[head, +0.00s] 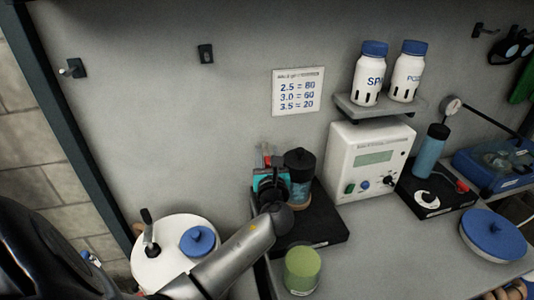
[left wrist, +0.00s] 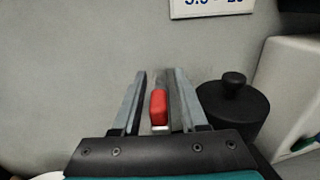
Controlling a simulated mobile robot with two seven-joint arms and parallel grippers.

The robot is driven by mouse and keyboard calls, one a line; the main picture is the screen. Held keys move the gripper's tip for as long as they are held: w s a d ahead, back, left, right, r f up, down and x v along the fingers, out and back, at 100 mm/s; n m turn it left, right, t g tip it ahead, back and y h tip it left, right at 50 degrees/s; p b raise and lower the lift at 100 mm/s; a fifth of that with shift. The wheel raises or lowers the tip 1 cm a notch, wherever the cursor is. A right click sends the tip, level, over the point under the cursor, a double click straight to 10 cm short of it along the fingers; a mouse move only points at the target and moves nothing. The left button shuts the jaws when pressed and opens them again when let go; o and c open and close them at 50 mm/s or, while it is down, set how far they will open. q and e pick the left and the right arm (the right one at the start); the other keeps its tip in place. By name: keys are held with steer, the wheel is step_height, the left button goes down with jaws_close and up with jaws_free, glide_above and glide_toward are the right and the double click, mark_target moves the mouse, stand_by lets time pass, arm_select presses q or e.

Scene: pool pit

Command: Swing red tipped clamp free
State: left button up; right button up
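The red tipped clamp (head: 266,151) shows only as a small red tip behind my left gripper (head: 265,163) in the head view. In the left wrist view, the red tip (left wrist: 159,106) lies between the two grey fingers of my left gripper (left wrist: 158,85). The fingers are spread, with a gap on the left side of the tip; I cannot tell whether the right finger touches it. A dark jar with a black knobbed lid (head: 299,165) stands just right of the gripper, and its lid (left wrist: 232,104) is close to the right finger. The clamp's lower part is hidden. My right gripper is not in view.
A black base (head: 322,228) lies under the jar. A white control box (head: 366,160) stands to the right, below a shelf with two white bottles (head: 370,75). A green jar (head: 303,270) is in front. A white round vessel (head: 172,265) stands left. The wall is close behind.

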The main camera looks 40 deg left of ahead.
arm_select(q)
steer(key=shift+o, duration=0.3)
steer(key=shift+d, duration=0.1)
steer(key=v, duration=1.5)
steer(key=shift+s+d, duration=0.1)
